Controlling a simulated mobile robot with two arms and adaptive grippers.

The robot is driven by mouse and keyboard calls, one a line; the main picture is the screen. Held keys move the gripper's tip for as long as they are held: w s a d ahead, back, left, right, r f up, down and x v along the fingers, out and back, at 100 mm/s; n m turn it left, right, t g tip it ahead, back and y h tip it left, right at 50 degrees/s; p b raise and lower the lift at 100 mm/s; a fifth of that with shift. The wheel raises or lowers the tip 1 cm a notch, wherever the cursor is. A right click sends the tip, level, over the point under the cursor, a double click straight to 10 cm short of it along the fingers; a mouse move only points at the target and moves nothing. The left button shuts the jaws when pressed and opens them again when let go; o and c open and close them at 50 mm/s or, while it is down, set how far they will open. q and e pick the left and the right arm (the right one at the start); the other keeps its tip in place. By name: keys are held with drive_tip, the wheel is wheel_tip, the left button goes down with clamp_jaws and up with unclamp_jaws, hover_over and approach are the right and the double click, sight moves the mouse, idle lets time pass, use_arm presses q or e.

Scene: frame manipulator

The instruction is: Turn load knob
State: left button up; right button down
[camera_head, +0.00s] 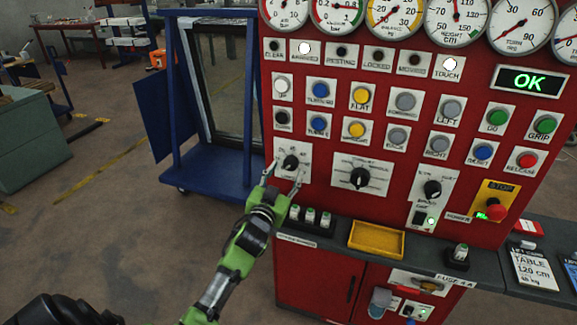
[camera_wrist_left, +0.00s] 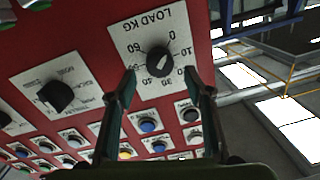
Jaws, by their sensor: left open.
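The load knob (camera_head: 290,162) is a round black knob on a white plate marked LOAD KG, at the lower left of the red control panel (camera_head: 300,220). It also shows in the left wrist view (camera_wrist_left: 160,62), where the plate appears upside down with numbers around the knob. My left gripper (camera_head: 283,172) is open in front of the plate. In the left wrist view its two fingers (camera_wrist_left: 165,82) stand either side of the knob, with a gap on both sides. Whether the fingertips reach the knob's depth cannot be told. My right gripper is not clearly seen; a dark part shows at the bottom left.
Another black knob (camera_head: 359,178) sits to the right of the load knob. Rows of colored buttons lie above. A shelf with a yellow tray (camera_head: 376,240) and several small fuses (camera_head: 310,217) juts out below. A blue frame cart (camera_head: 215,165) stands left of the panel.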

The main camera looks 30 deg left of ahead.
sight(290, 165)
use_arm(q)
drive_tip(key=shift+x, duration=1.9)
drive_tip(key=c, duration=1.1)
